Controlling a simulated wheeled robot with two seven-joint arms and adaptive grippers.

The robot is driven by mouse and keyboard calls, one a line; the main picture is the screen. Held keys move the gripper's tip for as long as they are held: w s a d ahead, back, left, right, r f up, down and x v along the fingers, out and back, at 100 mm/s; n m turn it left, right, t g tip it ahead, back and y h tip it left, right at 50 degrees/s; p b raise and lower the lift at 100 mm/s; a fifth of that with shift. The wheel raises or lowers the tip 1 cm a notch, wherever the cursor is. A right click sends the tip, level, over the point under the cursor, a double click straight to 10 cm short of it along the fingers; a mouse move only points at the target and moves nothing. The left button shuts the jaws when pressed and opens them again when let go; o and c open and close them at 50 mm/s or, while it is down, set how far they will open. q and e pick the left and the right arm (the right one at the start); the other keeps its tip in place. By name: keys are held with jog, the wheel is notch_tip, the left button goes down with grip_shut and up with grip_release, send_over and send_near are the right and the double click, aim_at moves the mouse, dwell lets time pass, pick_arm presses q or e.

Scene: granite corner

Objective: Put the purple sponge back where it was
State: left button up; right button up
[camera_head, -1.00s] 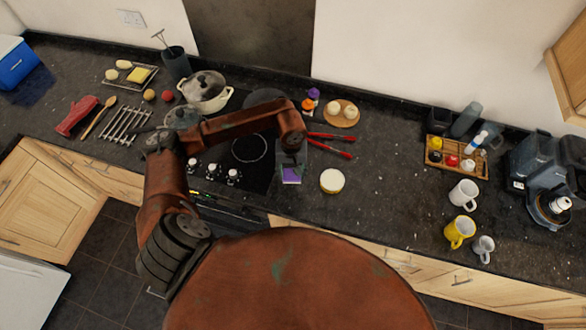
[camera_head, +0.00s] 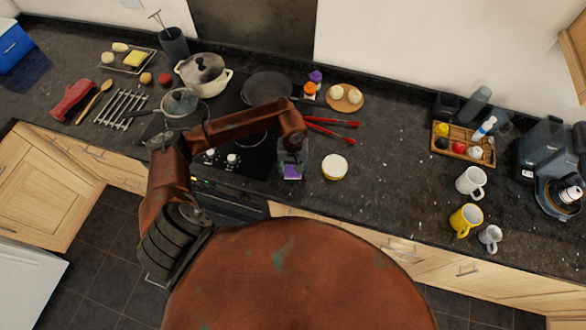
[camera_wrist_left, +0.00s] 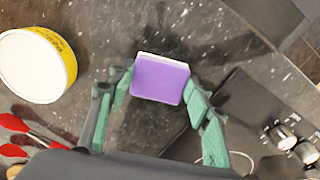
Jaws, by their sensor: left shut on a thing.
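The purple sponge (camera_head: 291,172) is between the fingertips of my left gripper (camera_head: 292,160), near the front edge of the counter, just right of the hob. In the left wrist view the sponge (camera_wrist_left: 160,81) shows its broad purple face and a pale far edge. The green-grey fingers of the left gripper (camera_wrist_left: 158,96) close on its two sides. The dark counter shows around it; how high it is above the counter is hard to tell. My right gripper is not in view.
A round white-topped tub (camera_head: 334,167) stands right of the sponge; its yellow side shows in the wrist view (camera_wrist_left: 70,62). Red-handled utensils (camera_head: 332,130) lie behind. The hob, with a pan (camera_head: 268,88), is to the left. The counter between the tub and the mugs (camera_head: 466,220) is clear.

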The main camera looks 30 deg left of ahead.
pick_arm(q)
jog(key=o, duration=1.2)
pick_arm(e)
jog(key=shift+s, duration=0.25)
pick_arm(q)
jog(key=shift+o, duration=0.2)
jog(key=o, duration=0.7)
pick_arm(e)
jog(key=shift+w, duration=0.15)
pick_arm(q)
jog(key=shift+o, duration=0.2)
notch_tip(320, 180, up, 9)
jog(key=p, duration=0.2)
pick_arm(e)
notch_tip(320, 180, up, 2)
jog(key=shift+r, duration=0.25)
